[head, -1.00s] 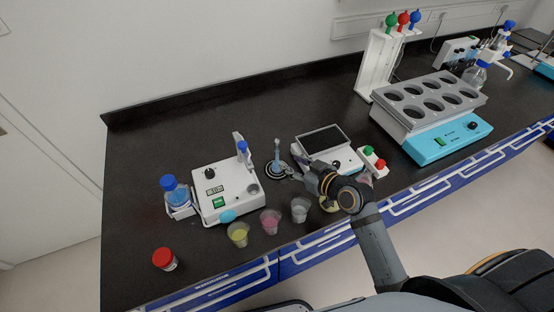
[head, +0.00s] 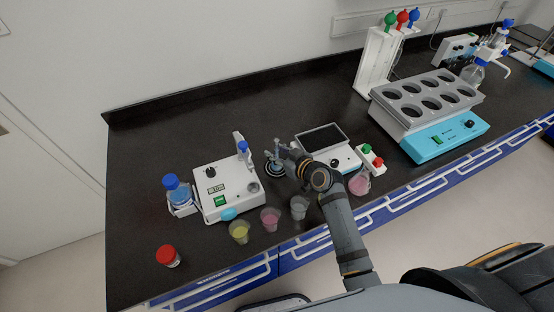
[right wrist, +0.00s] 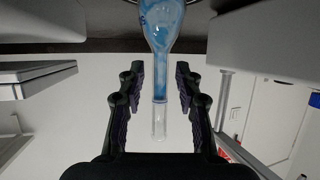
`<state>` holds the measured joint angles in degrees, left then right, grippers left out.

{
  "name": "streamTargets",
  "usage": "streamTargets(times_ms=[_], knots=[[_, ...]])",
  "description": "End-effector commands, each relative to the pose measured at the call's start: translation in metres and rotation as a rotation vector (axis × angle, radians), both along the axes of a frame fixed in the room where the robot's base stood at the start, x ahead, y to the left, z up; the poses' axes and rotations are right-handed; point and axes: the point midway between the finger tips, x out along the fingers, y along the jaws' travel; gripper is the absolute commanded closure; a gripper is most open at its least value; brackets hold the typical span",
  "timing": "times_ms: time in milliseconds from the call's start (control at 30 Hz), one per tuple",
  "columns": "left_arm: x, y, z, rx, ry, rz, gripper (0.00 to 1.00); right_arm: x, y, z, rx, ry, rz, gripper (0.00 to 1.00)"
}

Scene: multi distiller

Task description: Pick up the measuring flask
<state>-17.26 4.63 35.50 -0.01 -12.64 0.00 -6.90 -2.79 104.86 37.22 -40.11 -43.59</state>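The measuring flask (right wrist: 162,28) holds blue liquid and has a long clear neck; the right wrist view shows it with the picture inverted. In the head view the flask (head: 276,166) stands on the black bench between two white instruments, partly hidden by my right gripper (head: 282,153). In the right wrist view my right gripper (right wrist: 159,95) is open, with the flask's neck between its fingers. Gaps show on both sides of the neck, so the fingers do not grip it. My left gripper is not in view.
A white instrument with a green switch (head: 213,193) stands left of the flask, and one with a dark plate (head: 321,140) stands right. Cups of yellow (head: 239,232), pink (head: 270,219) and clear liquid (head: 299,208) sit in front. A red-capped jar (head: 167,256) is near the front left.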

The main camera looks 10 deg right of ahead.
Motion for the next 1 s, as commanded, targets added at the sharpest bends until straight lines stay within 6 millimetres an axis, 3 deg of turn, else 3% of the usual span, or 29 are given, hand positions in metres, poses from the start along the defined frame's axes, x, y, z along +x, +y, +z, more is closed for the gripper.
streamTargets(times_ms=[33,200,600,667,1000], knots=[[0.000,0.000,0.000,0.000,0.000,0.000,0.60,0.000,0.000,0.000,0.000,0.000,0.000,0.77],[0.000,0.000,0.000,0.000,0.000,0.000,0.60,0.000,0.000,0.000,0.000,0.000,0.000,1.00],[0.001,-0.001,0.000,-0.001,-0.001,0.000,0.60,0.000,0.000,0.003,0.001,-0.002,0.000,1.00],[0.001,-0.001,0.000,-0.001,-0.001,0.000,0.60,0.000,0.000,0.011,0.000,-0.005,0.000,1.00],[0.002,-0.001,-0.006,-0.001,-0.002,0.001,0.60,0.000,0.000,0.083,0.000,-0.005,0.000,1.00]])
